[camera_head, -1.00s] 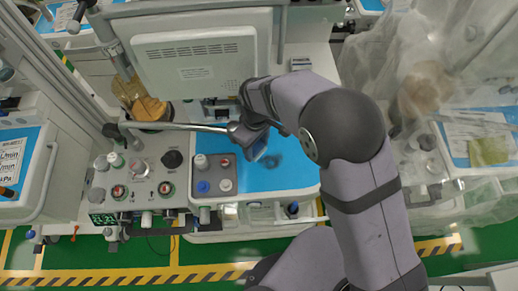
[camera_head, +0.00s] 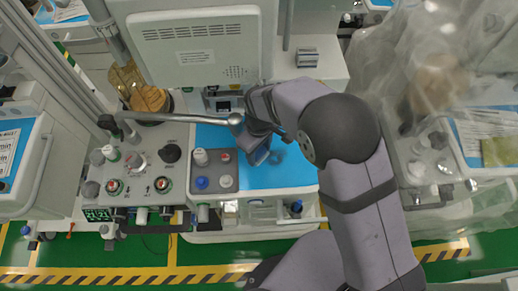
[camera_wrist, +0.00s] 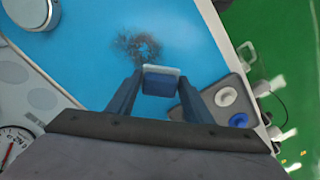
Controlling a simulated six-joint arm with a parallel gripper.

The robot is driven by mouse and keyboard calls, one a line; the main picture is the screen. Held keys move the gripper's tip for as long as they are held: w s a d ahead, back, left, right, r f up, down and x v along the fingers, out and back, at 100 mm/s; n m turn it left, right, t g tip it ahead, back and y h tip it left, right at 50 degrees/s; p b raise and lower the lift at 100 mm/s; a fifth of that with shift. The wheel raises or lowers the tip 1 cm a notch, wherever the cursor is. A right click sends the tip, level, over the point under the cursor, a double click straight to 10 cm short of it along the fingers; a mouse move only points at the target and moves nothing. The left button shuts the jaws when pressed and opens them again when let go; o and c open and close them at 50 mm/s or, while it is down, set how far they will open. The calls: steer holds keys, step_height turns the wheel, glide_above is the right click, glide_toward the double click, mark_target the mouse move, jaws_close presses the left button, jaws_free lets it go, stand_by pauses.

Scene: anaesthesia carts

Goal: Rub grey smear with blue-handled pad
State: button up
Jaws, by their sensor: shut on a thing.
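My gripper (camera_wrist: 160,84) is shut on the blue-handled pad (camera_wrist: 161,86), a small blue block with a pale edge on its far side. The grey smear (camera_wrist: 138,45) is a dark, ragged patch on the blue worktop (camera_wrist: 85,75). In the wrist view the pad shows just below the smear. Whether it touches the worktop I cannot tell. In the head view my gripper (camera_head: 259,150) is over the blue worktop (camera_head: 285,175), with the smear faint beside it to the right. My arm comes in from the right.
A grey block with blue and white knobs (camera_head: 215,172) stands left of the worktop, beside a panel of dials (camera_head: 140,172). A metal bar (camera_head: 175,117) runs left of my gripper. A monitor housing (camera_head: 195,48) stands behind. A plastic-draped cart (camera_head: 440,110) is at right.

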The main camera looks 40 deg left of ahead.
mark_target(290, 154)
steer(key=shift+w+d+f, duration=0.25)
steer(key=shift+f, duration=0.05)
steer(key=shift+c, duration=0.4)
steer(key=shift+w+d+f, duration=0.1)
steer(key=shift+w+d, duration=0.15)
steer(key=shift+c, duration=0.4)
steer(key=shift+w+d, duration=2.95)
steer(key=shift+d, duration=0.05)
steer(key=shift+f, duration=0.15)
steer(key=shift+s+a+b, duration=0.3)
steer(key=shift+s+a, duration=2.95)
steer(key=shift+a, duration=0.55)
steer(key=shift+w+d, duration=0.9)
steer(key=shift+w+d+p, duration=0.3)
steer(key=shift+w+d, duration=2.35)
steer(key=shift+s+a, duration=3.6)
step_height(290, 154, up, 8)
steer(key=p, duration=0.5)
steer(key=shift+w+d+r+p, duration=0.1)
steer(key=shift+r+p, duration=0.15)
steer(key=shift+p, duration=0.05)
